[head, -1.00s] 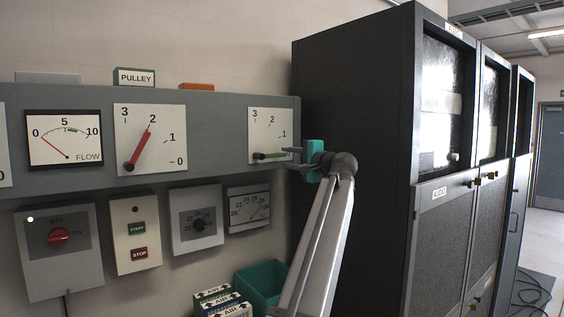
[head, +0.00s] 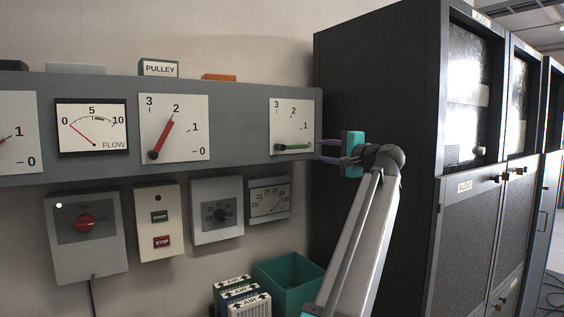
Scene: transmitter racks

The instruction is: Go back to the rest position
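My gripper (head: 320,150) is at the right end of the grey panel (head: 240,130). Its two purple fingers point left from a teal body and are spread with a gap between them. Nothing shows between them. That lever lies nearly level, pointing right near 0. A second dial has a red lever (head: 162,138) pointing up near 2. Depth between fingertips and panel is hard to tell.
Tall dark cabinets (head: 378,85) stand behind and right of my arm. Below the panel are a red-knob box (head: 88,250), a START/STOP box (head: 158,195) and two dial boxes. A green bin (head: 290,278) and AIR boxes (head: 240,300) sit below, beside my arm.

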